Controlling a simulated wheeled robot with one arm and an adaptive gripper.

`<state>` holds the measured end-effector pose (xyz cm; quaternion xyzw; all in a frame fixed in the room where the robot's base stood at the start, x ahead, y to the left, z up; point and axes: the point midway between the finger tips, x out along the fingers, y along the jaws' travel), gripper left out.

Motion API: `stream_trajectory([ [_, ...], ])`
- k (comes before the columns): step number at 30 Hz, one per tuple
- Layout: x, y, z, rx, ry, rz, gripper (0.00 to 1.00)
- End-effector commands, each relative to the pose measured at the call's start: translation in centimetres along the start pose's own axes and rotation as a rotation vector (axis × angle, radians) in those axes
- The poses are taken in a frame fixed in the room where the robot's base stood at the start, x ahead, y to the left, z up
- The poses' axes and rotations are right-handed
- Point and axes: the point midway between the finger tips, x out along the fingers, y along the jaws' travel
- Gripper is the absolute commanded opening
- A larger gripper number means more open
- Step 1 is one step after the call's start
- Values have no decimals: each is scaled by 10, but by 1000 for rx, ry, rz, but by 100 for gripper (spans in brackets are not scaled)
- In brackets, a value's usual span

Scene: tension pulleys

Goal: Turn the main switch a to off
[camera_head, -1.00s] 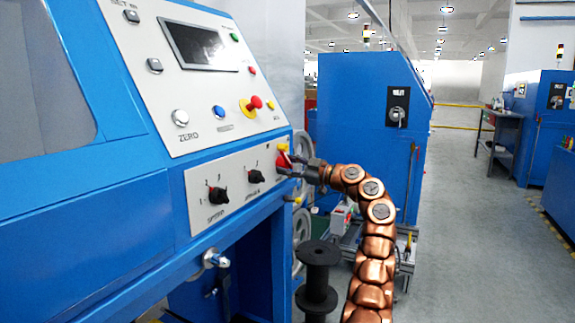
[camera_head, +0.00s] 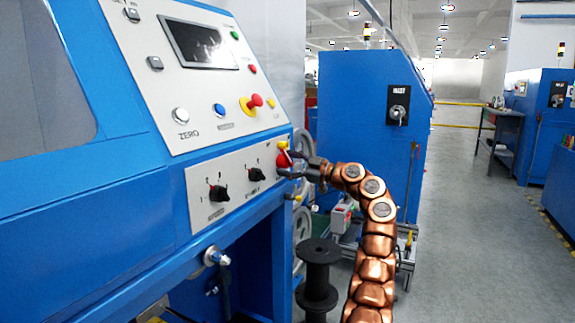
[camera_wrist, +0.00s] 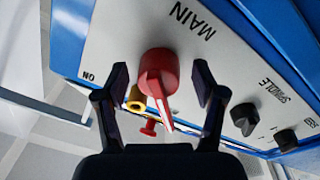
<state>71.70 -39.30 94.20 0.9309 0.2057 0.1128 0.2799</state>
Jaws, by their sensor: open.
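The main switch is a red rotary knob (camera_wrist: 157,72) on a white panel marked MAIN. In the wrist view its long pointer runs downward, slightly right, and away from the ON mark at the left. My gripper (camera_wrist: 162,86) is open, with one finger on each side of the red knob. Gaps show between the knob and both fingers in this view. In the head view the red knob (camera_head: 283,160) is at the right end of the lower panel, partly hidden by my gripper (camera_head: 291,163). No OFF mark is readable.
A yellow part (camera_wrist: 136,98) and a small red-topped part (camera_wrist: 149,127) show below the knob. The black spindle knob (camera_wrist: 244,117) is to the right on the same panel. A black spool (camera_head: 317,275) stands below my arm. Another blue machine (camera_head: 365,130) stands behind.

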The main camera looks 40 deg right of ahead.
Motion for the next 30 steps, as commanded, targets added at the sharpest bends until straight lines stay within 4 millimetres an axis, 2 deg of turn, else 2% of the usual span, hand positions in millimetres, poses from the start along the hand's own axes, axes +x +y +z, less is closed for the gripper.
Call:
stream_trajectory([
  [5,-19,1,1,-1,-2,2,69],
  [18,-98,0,1,-1,-2,1,69],
  [24,-116,0,0,-2,-1,0,69],
  [30,-119,0,0,-1,0,0,69],
])
